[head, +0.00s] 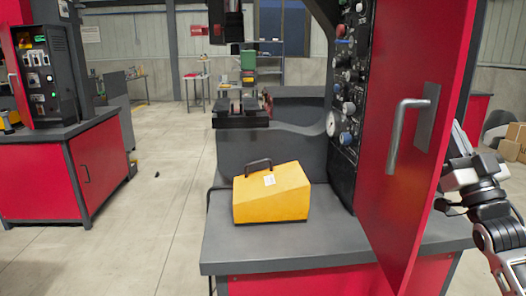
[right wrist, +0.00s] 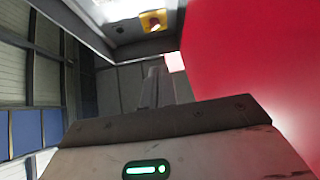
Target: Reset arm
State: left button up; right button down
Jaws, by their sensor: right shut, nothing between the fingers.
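My right arm comes in at the right edge of the head view, outside the open red door (head: 398,150) with its metal handle (head: 408,130). My right gripper (head: 459,138) is beside the door and points upward. In the right wrist view the gripper (right wrist: 157,85) shows past its grey body with a green light. It is shut and holds nothing. The red door fills the right side of that view, close to the gripper; I cannot tell if they touch. My left gripper is not in view.
A yellow case (head: 272,196) with a black handle stands on the grey worktop (head: 225,245). A machine vise (head: 240,112) is behind it, left of a control panel (head: 345,90). Another red cabinet (head: 100,165) stands at left. Open floor (head: 165,195) lies between. Cardboard boxes (head: 513,143) are at far right.

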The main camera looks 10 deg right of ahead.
jog(key=w+d+f+n+g+h, duration=0.1)
jog(key=w+d+f+g+h, duration=0.1)
jog(key=d+f+g, duration=0.35)
jog(key=w+d+f+n+g+h, duration=0.1)
jog(key=d+f+g+h, duration=0.15)
jog(key=f, duration=0.55)
jog(key=w+d+f+n+g+h, duration=0.1)
jog(key=w+d+f+g+h, duration=0.1)
jog(key=d+f+g, duration=0.4)
jog(key=s+a+f+n+y, duration=0.1)
jog(key=s+a+f+y, duration=0.3)
jog(key=a+f, duration=0.75)
jog(key=s+a+f+y, duration=0.2)
jog(key=s+a+f, duration=0.6)
jog(key=a, duration=0.6)
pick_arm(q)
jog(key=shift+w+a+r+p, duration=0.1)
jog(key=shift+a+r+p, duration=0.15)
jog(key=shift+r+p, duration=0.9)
pick_arm(e)
jog(key=s+a+m+g+y, duration=0.2)
jog(key=s+a+m+y, duration=0.1)
jog(key=s+a, duration=1.1)
jog(key=shift+s+a+f+y+p, duration=0.35)
jog(key=shift+a+f+p, duration=0.1)
jog(key=shift+a, duration=1.55)
